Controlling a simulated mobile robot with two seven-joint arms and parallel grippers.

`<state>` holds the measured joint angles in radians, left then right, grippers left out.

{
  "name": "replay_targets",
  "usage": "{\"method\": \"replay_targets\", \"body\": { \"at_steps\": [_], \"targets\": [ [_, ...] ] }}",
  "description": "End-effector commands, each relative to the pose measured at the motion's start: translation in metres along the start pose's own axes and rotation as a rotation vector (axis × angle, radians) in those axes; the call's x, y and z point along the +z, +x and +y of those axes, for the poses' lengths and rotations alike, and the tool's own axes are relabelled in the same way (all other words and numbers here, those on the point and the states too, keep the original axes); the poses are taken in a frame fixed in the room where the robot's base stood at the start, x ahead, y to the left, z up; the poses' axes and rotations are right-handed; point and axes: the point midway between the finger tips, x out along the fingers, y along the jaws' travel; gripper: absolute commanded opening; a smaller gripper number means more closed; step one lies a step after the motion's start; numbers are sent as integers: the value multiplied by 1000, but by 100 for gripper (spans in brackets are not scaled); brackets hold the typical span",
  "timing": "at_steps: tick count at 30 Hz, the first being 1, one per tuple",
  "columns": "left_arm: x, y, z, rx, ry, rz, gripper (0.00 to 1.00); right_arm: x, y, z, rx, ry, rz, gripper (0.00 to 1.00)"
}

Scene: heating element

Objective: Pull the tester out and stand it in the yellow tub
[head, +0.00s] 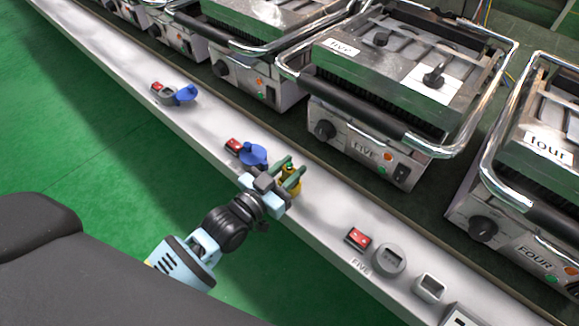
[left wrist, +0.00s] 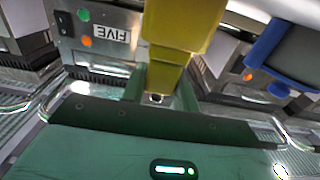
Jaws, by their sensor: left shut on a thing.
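My left gripper (head: 290,174) is over the pale shelf, with its green fingers on either side of a yellow thing (head: 291,187). The yellow thing has a small green and dark top in the head view. In the left wrist view it is a tapered yellow body (left wrist: 182,35), narrowing between the fingers (left wrist: 160,95), which are shut on it. I cannot tell whether it is the tester or the tub, nor whether its underside touches the shelf. No second yellow thing shows. My right gripper is in neither view.
The long pale shelf (head: 325,225) runs along several contact grills, including grill FIVE (head: 375,120) and grill FOUR (head: 535,190). Blue things (head: 253,155) with red blocks lie left of my gripper. A red block (head: 357,238), round grey meter (head: 390,259) and square holder (head: 430,288) lie right.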

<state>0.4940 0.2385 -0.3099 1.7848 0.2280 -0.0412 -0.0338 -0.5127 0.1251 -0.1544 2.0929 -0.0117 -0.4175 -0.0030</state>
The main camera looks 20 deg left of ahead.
Motion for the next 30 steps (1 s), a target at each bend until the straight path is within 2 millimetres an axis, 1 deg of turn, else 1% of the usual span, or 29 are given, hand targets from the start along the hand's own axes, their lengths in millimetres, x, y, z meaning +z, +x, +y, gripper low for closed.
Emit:
{"method": "replay_targets", "body": {
  "at_steps": [26, 27, 30],
  "targets": [
    [19, 0, 0, 0, 0, 1, 6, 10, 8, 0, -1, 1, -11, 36],
    [18, 0, 0, 0, 0, 1, 35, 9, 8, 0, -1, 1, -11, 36],
    [18, 0, 0, 0, 0, 1, 48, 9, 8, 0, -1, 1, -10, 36]
  ]
}}
